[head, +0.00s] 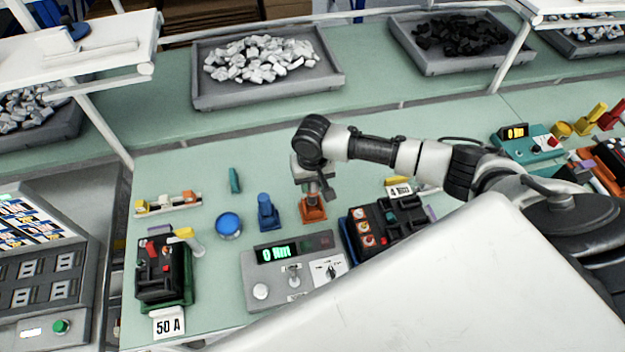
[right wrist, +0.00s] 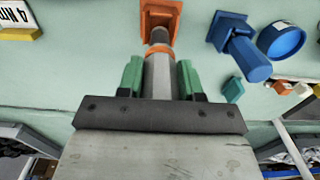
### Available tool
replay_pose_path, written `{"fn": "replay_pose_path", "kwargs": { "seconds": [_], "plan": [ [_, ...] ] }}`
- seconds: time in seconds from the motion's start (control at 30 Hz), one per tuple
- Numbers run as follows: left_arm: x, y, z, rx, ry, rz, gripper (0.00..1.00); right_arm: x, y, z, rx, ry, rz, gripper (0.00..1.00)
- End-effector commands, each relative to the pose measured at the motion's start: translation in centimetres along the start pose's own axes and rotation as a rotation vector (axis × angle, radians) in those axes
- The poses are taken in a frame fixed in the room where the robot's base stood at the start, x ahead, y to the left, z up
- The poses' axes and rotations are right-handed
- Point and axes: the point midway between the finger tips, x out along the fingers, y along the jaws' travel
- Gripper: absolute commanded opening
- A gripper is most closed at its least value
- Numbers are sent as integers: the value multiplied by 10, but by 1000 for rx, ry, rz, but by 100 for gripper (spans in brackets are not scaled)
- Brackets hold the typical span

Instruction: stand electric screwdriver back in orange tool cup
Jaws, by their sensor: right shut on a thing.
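The orange tool cup (head: 314,213) stands on the green bench, right of a blue holder; it also shows at the top of the right wrist view (right wrist: 160,12). My right gripper (head: 312,185) points down right above the cup. In the right wrist view its green fingers (right wrist: 159,80) are shut on the grey electric screwdriver (right wrist: 158,76), which has an orange ring and a dark end. The dark end overlaps the cup's mouth; I cannot tell how deep it sits. In the head view the gripper and arm mostly hide the screwdriver. My left gripper is not in view.
A blue tool in a blue holder (head: 267,213) and a round blue dish (head: 229,225) stand close left of the cup. A torque meter reading 0 (head: 290,265) is in front. A black breaker device (head: 385,228) stands to the right. Grey bins (head: 215,97) line the back.

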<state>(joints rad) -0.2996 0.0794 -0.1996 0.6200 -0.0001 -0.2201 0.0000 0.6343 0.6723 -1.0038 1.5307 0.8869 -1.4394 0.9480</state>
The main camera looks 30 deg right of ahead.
Motion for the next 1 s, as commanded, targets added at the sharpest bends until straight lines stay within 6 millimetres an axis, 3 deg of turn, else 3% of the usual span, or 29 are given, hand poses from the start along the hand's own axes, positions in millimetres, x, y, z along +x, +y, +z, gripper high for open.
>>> {"fn": "replay_pose_path", "kwargs": {
  "seconds": [1.0],
  "plan": [
    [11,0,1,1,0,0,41,22,0,0,0,0,-1,12]
  ]
}}
